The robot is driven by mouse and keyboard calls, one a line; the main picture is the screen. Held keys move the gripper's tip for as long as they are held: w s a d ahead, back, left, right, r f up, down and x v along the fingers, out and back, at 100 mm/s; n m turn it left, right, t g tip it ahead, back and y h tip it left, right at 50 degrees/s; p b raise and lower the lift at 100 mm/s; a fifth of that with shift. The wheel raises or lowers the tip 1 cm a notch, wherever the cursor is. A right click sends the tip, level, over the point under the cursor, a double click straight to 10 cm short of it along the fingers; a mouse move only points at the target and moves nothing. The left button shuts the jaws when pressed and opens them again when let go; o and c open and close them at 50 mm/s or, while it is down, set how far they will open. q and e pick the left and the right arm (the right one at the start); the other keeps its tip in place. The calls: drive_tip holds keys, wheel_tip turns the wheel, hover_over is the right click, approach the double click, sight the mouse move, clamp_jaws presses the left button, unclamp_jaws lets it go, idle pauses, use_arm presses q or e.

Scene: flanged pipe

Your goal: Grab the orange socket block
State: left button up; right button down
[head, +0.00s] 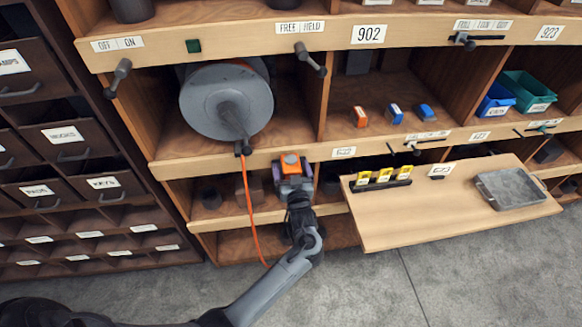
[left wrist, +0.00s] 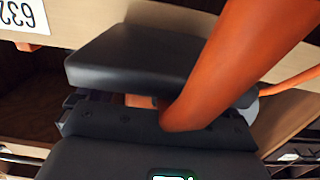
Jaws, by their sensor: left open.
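The orange socket block (head: 291,162) shows in the head view as an orange-topped block just below the shelf front under the grey reel. My left gripper (head: 292,177) is at it, with its jaws open and a finger on either side. I cannot tell whether the fingers touch the block. In the left wrist view, dark gripper parts (left wrist: 140,60) fill the middle, with a little orange between them. A thick orange cable (left wrist: 220,65) crosses close to the camera and hides part of the scene. My right gripper is not in view.
A grey cable reel (head: 226,100) sits in the upper bay, and its orange cable (head: 250,210) hangs below. Small orange (head: 360,117) and blue (head: 394,114) blocks stand on the shelf. A pull-out board (head: 450,215) juts out at right, holding a grey tray (head: 511,189).

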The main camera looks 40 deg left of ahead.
use_arm(q)
drive_tip(key=shift+r, duration=0.1)
drive_tip(key=c, duration=1.3)
